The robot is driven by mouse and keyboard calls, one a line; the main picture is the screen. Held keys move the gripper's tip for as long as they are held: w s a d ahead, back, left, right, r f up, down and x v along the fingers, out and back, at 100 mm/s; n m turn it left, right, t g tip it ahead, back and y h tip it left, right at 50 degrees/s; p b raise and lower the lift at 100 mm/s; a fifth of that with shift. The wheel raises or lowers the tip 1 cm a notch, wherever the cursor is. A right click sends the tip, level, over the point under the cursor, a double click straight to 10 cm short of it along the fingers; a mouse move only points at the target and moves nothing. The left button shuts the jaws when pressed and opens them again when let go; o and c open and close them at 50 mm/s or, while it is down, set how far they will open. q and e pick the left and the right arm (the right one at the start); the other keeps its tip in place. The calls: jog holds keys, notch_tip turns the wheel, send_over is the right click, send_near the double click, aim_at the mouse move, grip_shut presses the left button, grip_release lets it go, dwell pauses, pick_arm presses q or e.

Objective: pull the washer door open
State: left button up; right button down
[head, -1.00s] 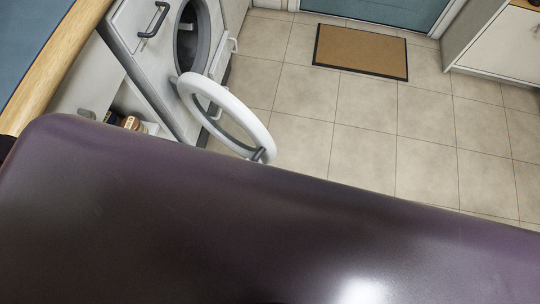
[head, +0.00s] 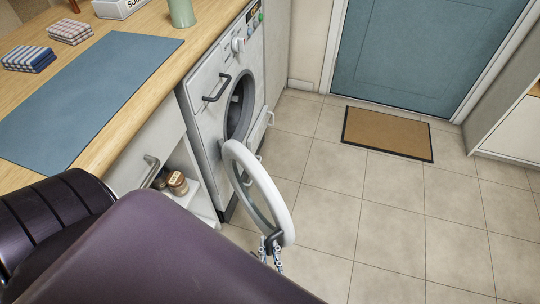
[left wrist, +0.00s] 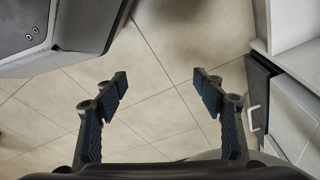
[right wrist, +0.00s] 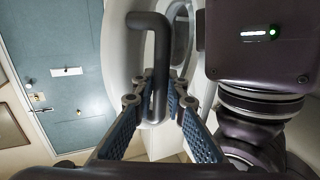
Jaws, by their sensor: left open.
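The washer (head: 205,125) stands at the end of the counter. Its round white washer door (head: 281,205) is swung well out from the dark drum opening (head: 240,105). My right gripper (head: 271,250) is at the door's outer edge, on the dark door handle (head: 272,238). In the right wrist view, the fingers of my right gripper (right wrist: 160,95) close in from both sides on the handle bar (right wrist: 158,55). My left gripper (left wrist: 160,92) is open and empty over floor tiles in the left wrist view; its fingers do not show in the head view.
The counter (head: 130,105) with a blue mat (head: 90,90) is at the left. An open shelf with jars (head: 177,183) is below it. A brown doormat (head: 388,133) lies before a blue room door (head: 425,50). The tiled floor right of the washer door is clear.

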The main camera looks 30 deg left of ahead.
jog(key=c, duration=2)
grip_release()
jog(key=shift+a, duration=0.15)
jog(key=shift+o, duration=0.2)
jog(key=v, duration=1.2)
